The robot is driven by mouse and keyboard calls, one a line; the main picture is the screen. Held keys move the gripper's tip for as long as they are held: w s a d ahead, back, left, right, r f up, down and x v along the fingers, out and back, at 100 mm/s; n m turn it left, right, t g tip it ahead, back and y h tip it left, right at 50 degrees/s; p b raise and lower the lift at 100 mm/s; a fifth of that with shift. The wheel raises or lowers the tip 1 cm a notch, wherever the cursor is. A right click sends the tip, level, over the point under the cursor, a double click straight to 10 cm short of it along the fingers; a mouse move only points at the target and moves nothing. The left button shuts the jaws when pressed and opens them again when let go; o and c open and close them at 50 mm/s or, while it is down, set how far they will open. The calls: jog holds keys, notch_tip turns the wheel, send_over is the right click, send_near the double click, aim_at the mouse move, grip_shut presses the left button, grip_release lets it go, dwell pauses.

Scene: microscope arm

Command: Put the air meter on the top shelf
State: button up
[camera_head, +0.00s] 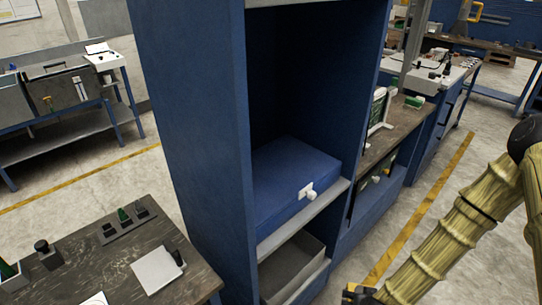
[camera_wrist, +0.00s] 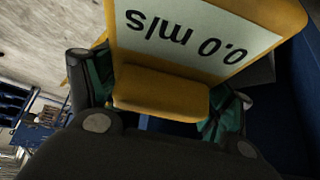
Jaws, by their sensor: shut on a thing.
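The air meter (camera_wrist: 195,35) is a yellow device with a pale display reading "0.0 m/s", upside down in the wrist view. My gripper (camera_wrist: 160,98) is shut on its narrower yellow lower part, with a dark green-padded finger on each side. In the head view my arm comes in from the right, and its dark end shows only partly at the bottom edge. The tall blue cabinet (camera_head: 190,120) stands in the middle. A shelf edge (camera_head: 285,2) crosses its opening at the top of the picture; the surface above is out of view.
A blue case (camera_head: 295,185) with a white latch fills the cabinet's middle shelf (camera_head: 305,218). A grey bin (camera_head: 290,270) sits below. A dark table (camera_head: 95,265) with small items stands front left. A workbench (camera_head: 400,130) stands right of the cabinet. Floor is clear at right.

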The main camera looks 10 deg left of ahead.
notch_tip(320, 180, up, 12)
jog(key=p, duration=1.1)
jog(key=shift+a+r, duration=0.15)
jog(key=shift+a, duration=0.1)
jog(key=shift+s, duration=0.15)
jog(key=shift+d+r, duration=0.1)
jog(key=shift+d, duration=0.05)
